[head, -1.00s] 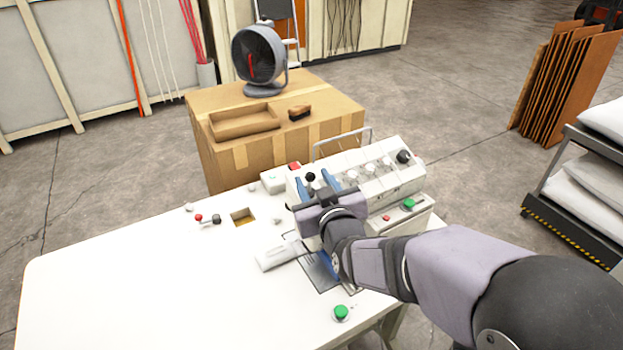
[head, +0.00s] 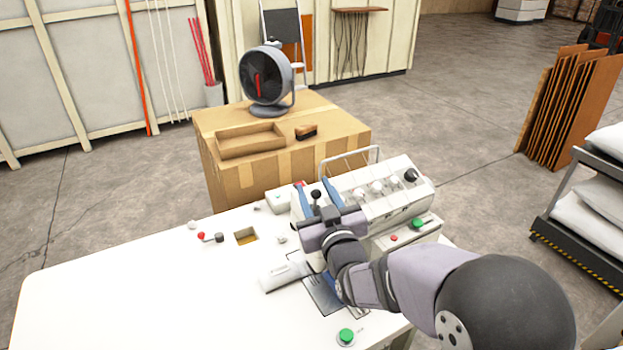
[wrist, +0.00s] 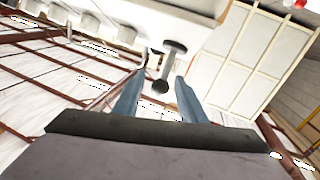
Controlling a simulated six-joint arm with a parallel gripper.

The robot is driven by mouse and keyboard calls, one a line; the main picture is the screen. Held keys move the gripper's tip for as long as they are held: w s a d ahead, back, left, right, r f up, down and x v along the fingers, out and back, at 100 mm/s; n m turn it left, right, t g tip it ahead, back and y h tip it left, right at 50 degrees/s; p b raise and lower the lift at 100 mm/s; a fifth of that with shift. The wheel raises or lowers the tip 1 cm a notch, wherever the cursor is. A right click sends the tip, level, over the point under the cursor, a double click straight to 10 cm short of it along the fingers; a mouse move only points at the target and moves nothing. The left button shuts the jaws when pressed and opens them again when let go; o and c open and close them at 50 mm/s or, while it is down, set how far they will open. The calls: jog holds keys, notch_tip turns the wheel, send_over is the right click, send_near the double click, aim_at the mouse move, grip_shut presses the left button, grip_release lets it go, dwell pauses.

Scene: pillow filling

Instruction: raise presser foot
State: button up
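The white sewing machine (head: 385,190) stands at the right end of the white table. A lever with a black ball knob (head: 316,195) sits at its left end. I take it for the presser foot lever, but cannot be sure. My gripper (head: 313,184) is open, its two blue fingers either side of the knob in the head view. In the wrist view the black knob (wrist: 160,87) shows between the spread fingers of my gripper (wrist: 159,76), with a gap on both sides. The presser foot itself is hidden behind my arm.
The white table (head: 130,290) is clear at left. It carries a red-knobbed lever (head: 202,236), a square opening (head: 246,236) and a green button (head: 346,336). A cardboard box (head: 290,165) with a fan (head: 266,80) stands behind. A wire frame (head: 350,155) rises behind the machine.

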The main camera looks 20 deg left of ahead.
jog(key=shift+p+x, duration=0.65)
jog(key=shift+x, duration=1)
